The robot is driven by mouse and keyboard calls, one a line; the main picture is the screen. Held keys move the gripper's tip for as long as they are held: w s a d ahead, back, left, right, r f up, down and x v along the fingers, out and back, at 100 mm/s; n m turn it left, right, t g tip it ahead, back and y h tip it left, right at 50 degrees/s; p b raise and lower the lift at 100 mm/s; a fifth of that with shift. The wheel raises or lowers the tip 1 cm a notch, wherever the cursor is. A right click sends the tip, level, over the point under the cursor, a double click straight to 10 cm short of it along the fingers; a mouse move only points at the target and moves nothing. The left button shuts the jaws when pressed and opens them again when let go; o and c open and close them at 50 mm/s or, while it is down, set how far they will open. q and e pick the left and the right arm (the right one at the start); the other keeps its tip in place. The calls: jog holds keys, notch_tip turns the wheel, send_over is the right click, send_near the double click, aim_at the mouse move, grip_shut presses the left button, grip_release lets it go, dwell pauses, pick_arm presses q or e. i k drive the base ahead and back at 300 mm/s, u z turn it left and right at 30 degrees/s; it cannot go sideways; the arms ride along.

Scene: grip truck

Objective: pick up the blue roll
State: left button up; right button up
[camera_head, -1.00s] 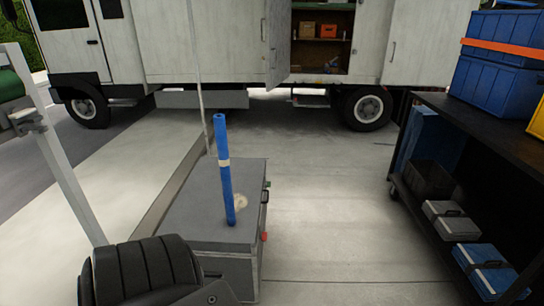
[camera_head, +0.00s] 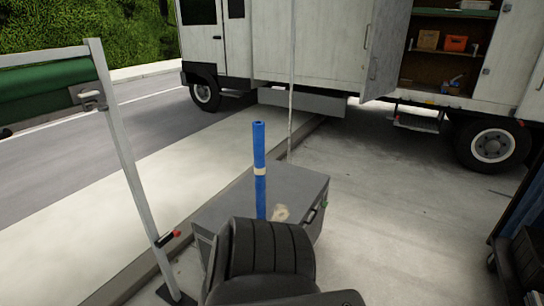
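The blue roll (camera_head: 259,148) stands upright on top of the grey case (camera_head: 297,184), with a pale band around its middle. Its lower end is hidden behind a dark, ribbed part of my arm at the bottom of the view. A small beige roll or lump (camera_head: 281,213) sits on the case just right of the blue roll. Neither of my grippers shows in the head view, and nothing is seen touching the blue roll.
A white truck (camera_head: 320,45) with an open side door and shelves stands behind. A metal stand (camera_head: 122,155) with a green roll (camera_head: 45,92) is at the left. A dark cart (camera_head: 525,225) is at the right edge. The concrete floor right of the case is clear.

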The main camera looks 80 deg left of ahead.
aim_at(258, 126)
jog(key=u, duration=0.4)
jog(key=i, duration=0.75)
jog(key=u, duration=1.25)
jog(key=i, duration=0.6)
jog(key=u, duration=0.65)
